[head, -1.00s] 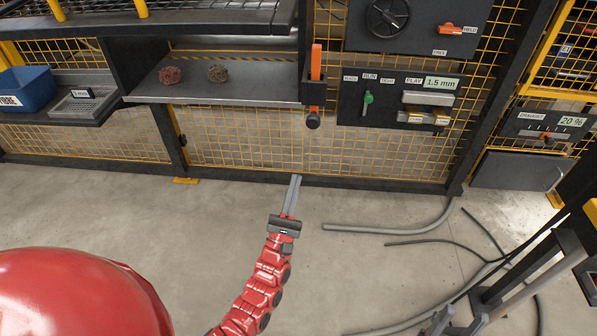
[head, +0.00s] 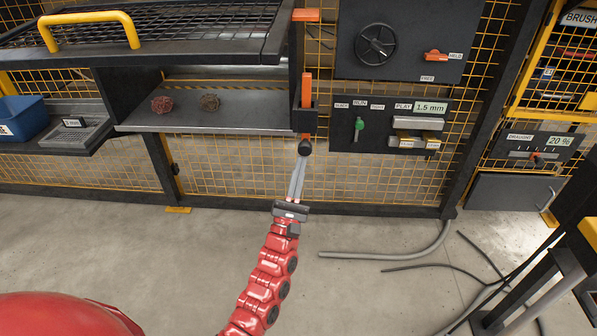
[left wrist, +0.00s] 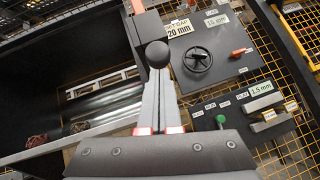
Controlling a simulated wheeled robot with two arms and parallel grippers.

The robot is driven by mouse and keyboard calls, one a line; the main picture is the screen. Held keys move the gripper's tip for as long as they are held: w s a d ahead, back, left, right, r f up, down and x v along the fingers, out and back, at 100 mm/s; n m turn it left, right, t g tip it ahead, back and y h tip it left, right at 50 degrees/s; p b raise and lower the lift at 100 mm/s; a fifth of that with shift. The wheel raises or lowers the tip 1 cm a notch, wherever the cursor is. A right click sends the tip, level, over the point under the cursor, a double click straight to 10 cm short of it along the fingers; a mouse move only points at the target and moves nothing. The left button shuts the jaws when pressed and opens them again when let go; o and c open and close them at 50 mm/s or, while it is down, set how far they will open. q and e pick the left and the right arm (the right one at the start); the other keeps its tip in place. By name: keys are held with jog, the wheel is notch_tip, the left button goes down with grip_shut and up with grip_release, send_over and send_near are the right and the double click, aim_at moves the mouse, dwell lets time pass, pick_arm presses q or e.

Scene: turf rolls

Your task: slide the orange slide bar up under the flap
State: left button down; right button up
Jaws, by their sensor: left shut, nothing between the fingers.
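The orange slide bar (head: 306,90) stands upright in a dark bracket at the right end of the shelf, with a dark round knob (head: 305,148) at its lower end. In the left wrist view, the knob (left wrist: 157,53) hides much of the bar behind it. My left gripper (head: 298,165) is shut and empty, its fingers pointing up at the knob from just below. Its tips (left wrist: 157,74) look very close to the knob; I cannot tell if they touch. An orange piece (head: 305,15) sits above the bar beside the mesh-topped lid; I cannot tell which part is the flap. My right gripper is not in view.
A grey shelf (head: 215,118) with two reddish-brown tangled balls lies left of the bar. A dark panel (head: 347,137) with a green lever (head: 359,127) is close on the right. Hoses (head: 395,255) lie on the floor.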

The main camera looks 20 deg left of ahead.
aim_at(306, 117)
pick_arm(q)
jog(key=shift+r, duration=0.1)
notch_tip(306, 117, up, 10)
jog(key=shift+r+h, duration=0.2)
jog(key=shift+h, duration=0.1)
